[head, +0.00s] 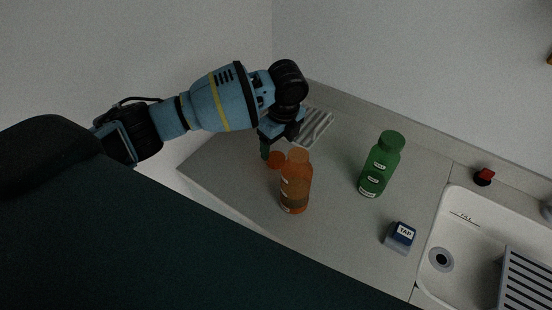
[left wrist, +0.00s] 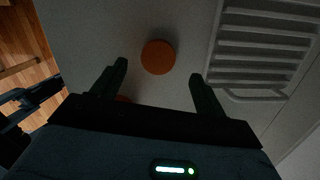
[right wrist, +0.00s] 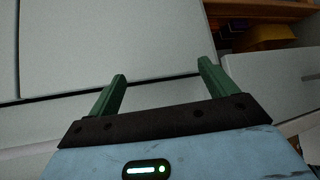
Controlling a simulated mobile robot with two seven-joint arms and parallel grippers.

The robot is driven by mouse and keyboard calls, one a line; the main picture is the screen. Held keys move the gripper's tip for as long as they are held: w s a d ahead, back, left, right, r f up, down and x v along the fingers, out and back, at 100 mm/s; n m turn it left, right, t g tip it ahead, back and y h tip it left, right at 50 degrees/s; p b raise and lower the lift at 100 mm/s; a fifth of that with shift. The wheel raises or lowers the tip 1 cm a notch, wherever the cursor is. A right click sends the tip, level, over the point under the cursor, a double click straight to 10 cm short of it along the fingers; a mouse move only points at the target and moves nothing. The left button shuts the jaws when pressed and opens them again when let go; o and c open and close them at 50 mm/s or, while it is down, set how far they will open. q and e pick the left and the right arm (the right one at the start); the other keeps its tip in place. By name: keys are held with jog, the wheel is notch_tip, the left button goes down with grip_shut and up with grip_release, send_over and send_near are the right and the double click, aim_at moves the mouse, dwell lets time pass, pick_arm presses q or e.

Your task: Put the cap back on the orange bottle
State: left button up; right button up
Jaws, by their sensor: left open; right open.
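The orange bottle (head: 296,182) stands upright on the counter, with its top uncovered. The orange cap (head: 275,159) lies on the counter behind and left of the bottle. In the left wrist view the cap (left wrist: 158,57) shows as a round disc ahead of and between the fingers. My left gripper (head: 272,148) is open and empty, above and close beside the cap. A bit of orange (left wrist: 122,99) shows at the left gripper's base, mostly hidden. My right gripper (right wrist: 160,85) is open and empty, facing pale cabinet-like panels away from the bottle and cap.
A green bottle (head: 381,164) stands right of the orange one. A small block labelled TAP (head: 400,237) sits in front of it. A striped rack (head: 315,125) lies behind my left gripper. A sink (head: 465,235) is at the right. The counter between the bottles is clear.

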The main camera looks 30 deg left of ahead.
aim_at(276, 158)
pick_arm(q)
jog(key=f, duration=0.5)
jog(key=shift+a, duration=0.25)
jog(key=c, duration=1)
jog(key=shift+r, duration=0.2)
notch_tip(276, 158, up, 10)
jog(key=shift+f, duration=0.1)
